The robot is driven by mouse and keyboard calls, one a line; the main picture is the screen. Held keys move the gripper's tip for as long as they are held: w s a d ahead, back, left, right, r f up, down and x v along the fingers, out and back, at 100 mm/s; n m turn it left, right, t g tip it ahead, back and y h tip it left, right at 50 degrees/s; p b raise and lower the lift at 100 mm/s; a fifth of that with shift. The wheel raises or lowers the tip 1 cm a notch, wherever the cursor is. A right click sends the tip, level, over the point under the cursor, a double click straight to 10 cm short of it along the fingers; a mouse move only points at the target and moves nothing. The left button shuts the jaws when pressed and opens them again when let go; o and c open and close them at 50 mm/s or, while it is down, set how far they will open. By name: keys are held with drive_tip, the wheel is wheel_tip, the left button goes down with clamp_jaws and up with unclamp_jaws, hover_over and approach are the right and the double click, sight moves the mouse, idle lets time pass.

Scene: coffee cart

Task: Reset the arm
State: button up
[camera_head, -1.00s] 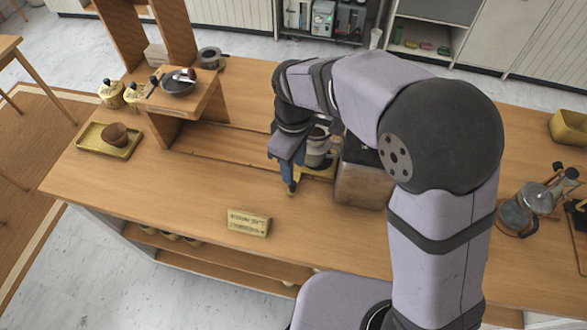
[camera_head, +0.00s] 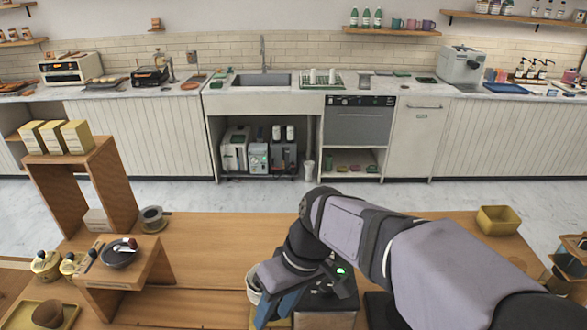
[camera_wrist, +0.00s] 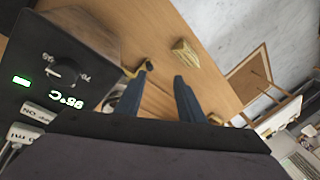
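My arm reaches over the wooden counter (camera_head: 215,235) in the head view. My gripper (camera_head: 265,315) hangs near the counter's front, at the left of a dark-topped box (camera_head: 325,300). In the wrist view my gripper (camera_wrist: 158,88) shows two blue fingers apart, with only wooden counter between them. The box top (camera_wrist: 60,75) is at the left there, with a knob, a green light and a lit 95°C display. A pale vessel (camera_head: 253,290) is partly hidden behind my gripper.
A wooden stand (camera_head: 105,280) with a dark bowl (camera_head: 120,255) is at the left. A yellow bin (camera_head: 498,220) sits at the right. The wrist view shows a small sign block (camera_wrist: 186,54) on the counter. The back counter (camera_head: 270,95) stands across the floor.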

drive_tip(key=s+d+f+m+h+p, duration=0.1)
drive_tip(key=s+d+m+p, duration=0.2)
drive_tip(key=d, duration=0.6)
drive_tip(key=s+d+f+m+h+p, duration=0.2)
drive_tip(key=s+d+m+p, duration=0.1)
drive_tip(key=d, duration=0.6)
drive_tip(key=shift+d+m+t+h+p, duration=0.25)
drive_tip(key=shift+m+t+h+p, duration=0.05)
drive_tip(key=shift+m+p, duration=0.35)
